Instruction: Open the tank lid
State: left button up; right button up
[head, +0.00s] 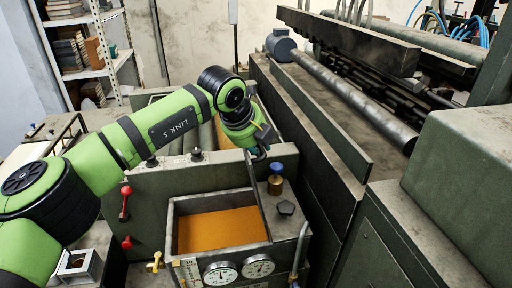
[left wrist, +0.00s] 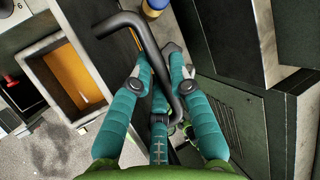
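The tank (head: 176,215) is a grey-green box whose top opening shows orange contents; it also shows in the left wrist view (left wrist: 38,72). A thin dark bar or plate edge (head: 256,188) rises along the tank's right side to my left gripper (head: 259,150); I cannot tell if it is the lid. In the left wrist view my left gripper (left wrist: 158,58) has teal fingers on both sides of a black bent rod (left wrist: 150,40). I cannot tell whether they press on it. The fingertips are partly hidden. My right gripper is in neither view.
Two dial gauges (head: 220,274) are on the tank's front. A blue-topped fitting (head: 275,180) and a dark knob (head: 286,208) stand right of the opening. Red levers (head: 125,203) are at left. Large machinery with a long roller (head: 350,95) lies to the right.

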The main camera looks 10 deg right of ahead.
pick_arm(q)
jog(key=s+r, duration=0.1)
jog(key=r, duration=0.1)
jog(key=s+r, duration=0.1)
jog(key=r, duration=0.2)
jog(key=s+d+r, duration=0.1)
jog(key=r, duration=0.1)
jog(key=shift+s+r, duration=0.25)
jog(key=shift+s, duration=0.1)
jog(key=shift+w+f, duration=0.15)
jog(key=shift+w, duration=0.25)
jog(key=shift+w+f, duration=0.15)
jog(key=shift+w, duration=0.15)
jog(key=shift+a, duration=0.1)
jog(key=shift+s, duration=0.3)
jog(key=shift+w, duration=0.2)
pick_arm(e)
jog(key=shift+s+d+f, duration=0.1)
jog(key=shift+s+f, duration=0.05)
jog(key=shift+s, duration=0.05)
pick_arm(q)
jog(key=v, duration=1.2)
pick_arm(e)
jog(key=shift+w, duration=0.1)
